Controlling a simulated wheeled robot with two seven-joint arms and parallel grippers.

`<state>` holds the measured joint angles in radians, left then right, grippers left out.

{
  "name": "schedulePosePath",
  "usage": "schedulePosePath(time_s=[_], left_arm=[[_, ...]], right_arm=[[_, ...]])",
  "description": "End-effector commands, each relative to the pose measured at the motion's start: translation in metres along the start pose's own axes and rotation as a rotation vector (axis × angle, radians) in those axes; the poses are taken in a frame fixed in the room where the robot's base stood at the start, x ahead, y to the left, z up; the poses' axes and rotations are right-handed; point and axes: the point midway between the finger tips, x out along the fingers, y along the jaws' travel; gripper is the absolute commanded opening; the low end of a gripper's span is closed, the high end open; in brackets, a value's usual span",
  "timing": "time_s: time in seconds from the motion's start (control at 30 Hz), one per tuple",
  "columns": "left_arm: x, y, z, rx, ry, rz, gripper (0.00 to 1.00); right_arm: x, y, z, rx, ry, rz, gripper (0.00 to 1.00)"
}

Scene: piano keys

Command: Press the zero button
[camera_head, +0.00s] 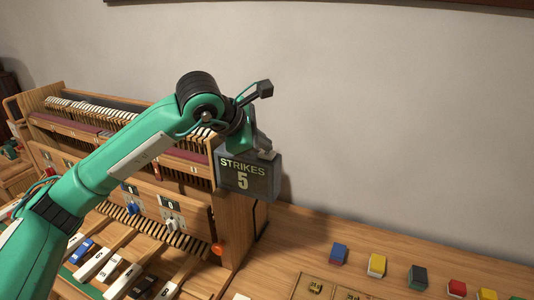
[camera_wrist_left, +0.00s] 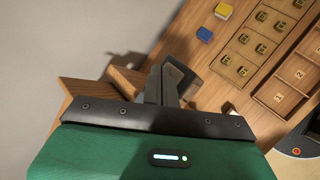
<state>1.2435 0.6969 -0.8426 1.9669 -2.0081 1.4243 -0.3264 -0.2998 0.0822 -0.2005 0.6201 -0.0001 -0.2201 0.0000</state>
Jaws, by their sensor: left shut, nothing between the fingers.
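A dark counter box (camera_head: 247,178) reading "STRIKES 5" stands at the right end of the wooden piano-key mechanism in the head view. My left gripper (camera_head: 264,150) is over the top of this box, pointing down. Its fingers are together and hold nothing. In the left wrist view the shut fingers (camera_wrist_left: 165,88) are in front of a dark block-like shape, likely the box. I cannot tell whether the fingertips touch it. No button marked zero can be made out; the gripper covers part of the box top. My right gripper is not in view.
Wooden key mechanism (camera_head: 175,205) with white and blue keys lies under my left arm. An orange knob (camera_head: 217,249) sits at its right end. Coloured blocks, including a blue one (camera_head: 339,253) and a yellow one (camera_head: 377,265), lie on the table at right. A plain wall is behind.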

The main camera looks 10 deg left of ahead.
Motion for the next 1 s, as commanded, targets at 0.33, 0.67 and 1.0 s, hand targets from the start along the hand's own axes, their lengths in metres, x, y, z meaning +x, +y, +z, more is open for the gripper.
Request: schedulePosePath(time_s=[0.33, 0.67, 1.0], left_arm=[[0.0027, -0.002, -0.0019, 0.0, 0.0, 0.0, 0.0], [0.0049, -0.0036, -0.0035, 0.0, 0.001, -0.001, 0.0], [0.0035, -0.0025, -0.0025, 0.0, 0.001, -0.001, 0.0]], right_arm=[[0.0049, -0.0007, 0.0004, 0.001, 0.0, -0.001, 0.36], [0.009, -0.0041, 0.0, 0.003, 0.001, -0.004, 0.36], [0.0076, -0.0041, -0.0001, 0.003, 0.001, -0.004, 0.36]])
